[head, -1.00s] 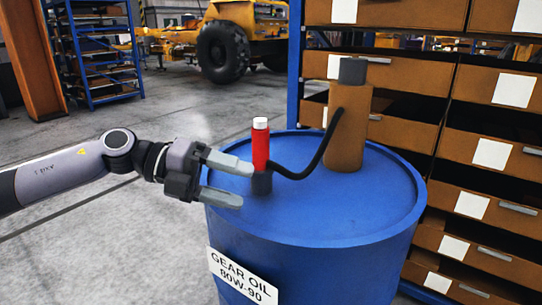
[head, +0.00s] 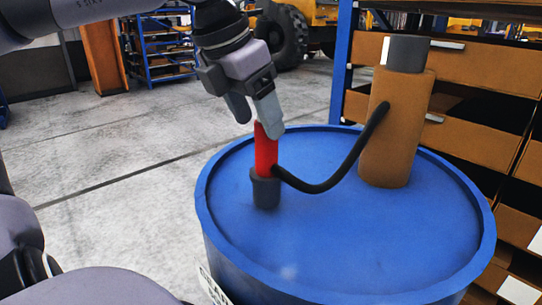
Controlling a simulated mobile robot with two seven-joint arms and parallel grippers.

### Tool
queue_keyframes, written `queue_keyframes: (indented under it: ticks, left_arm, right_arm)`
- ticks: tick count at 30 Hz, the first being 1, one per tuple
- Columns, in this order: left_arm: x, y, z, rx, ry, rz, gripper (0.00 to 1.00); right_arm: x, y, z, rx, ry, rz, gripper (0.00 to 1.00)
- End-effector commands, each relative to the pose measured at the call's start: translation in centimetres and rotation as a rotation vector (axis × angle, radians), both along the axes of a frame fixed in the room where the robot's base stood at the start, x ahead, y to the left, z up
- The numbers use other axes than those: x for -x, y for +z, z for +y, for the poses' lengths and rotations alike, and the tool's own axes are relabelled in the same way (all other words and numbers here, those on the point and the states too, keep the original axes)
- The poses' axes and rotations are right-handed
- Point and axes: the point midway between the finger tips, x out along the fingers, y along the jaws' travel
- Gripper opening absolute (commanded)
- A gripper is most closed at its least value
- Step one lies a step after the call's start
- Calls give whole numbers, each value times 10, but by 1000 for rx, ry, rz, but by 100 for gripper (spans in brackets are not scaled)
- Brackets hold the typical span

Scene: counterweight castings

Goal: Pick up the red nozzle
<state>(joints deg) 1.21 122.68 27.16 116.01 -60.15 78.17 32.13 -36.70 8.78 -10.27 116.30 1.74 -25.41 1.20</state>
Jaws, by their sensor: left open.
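The red nozzle (head: 265,152) stands upright in a dark grey holder (head: 266,189) on top of the blue drum (head: 330,255). A black hose (head: 322,187) runs from it to a brown cylinder (head: 396,128) with a grey cap. My left gripper (head: 256,115) points down from above at the nozzle's top. It is open, and one finger covers the nozzle's upper end. I cannot tell whether the fingers touch the nozzle. My right gripper is not in view.
Brown shelf drawers (head: 481,122) with a blue upright stand behind the drum on the right. The brown cylinder and its hose stand close to the right of the nozzle. The grey floor (head: 130,215) left of the drum is clear.

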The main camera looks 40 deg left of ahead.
Motion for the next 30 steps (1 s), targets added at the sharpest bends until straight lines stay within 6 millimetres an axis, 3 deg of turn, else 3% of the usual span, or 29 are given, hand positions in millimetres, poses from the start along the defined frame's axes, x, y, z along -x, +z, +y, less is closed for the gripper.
queue_keyframes:
  ticks: [10,20,24,30]
  left_arm:
    - [-22,-39,2,3,0,2,68]
    - [-25,-44,2,4,2,-2,68]
    - [-25,-44,2,4,2,-2,23]
    - [-25,-43,2,4,1,-6,21]
  right_arm:
    - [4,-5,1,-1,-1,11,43]
    - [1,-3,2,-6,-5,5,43]
    - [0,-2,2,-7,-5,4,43]
    - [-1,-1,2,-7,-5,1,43]
